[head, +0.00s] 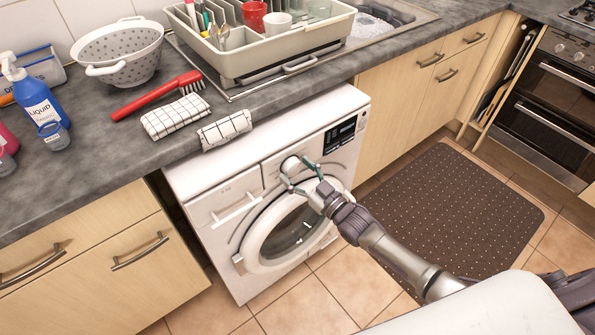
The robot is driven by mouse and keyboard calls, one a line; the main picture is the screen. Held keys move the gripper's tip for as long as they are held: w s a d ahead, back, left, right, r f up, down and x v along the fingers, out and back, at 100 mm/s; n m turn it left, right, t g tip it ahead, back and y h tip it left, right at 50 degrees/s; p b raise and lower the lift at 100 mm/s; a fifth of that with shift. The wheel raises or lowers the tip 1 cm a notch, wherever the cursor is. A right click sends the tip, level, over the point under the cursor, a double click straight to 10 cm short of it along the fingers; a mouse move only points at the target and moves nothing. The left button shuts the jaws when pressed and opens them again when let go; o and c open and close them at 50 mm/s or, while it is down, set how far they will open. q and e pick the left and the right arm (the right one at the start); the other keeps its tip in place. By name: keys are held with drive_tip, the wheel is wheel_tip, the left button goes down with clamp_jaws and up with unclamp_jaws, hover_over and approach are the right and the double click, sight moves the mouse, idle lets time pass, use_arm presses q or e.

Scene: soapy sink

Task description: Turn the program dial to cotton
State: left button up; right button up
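The white washing machine (222,258) stands under the counter, its round door (292,232) closed. The round program dial (290,165) is on its front panel, left of the dark display (341,133). The dial's markings are too small to read, so I cannot tell which program it points at. My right gripper (299,173) is at the front panel with its fingers spread. One fingertip is below the dial and the other to its right. I cannot tell whether they touch it. My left gripper is out of view.
A draped checked cloth (224,130), a red brush (160,95), a colander (118,52) and a dish rack (262,52) are on the counter (75,185) above. A dark dotted mat (450,205) lies on the floor at right. An oven (555,100) stands beyond.

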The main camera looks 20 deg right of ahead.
drive_tip(key=v, duration=1.2)
idle(0.5)
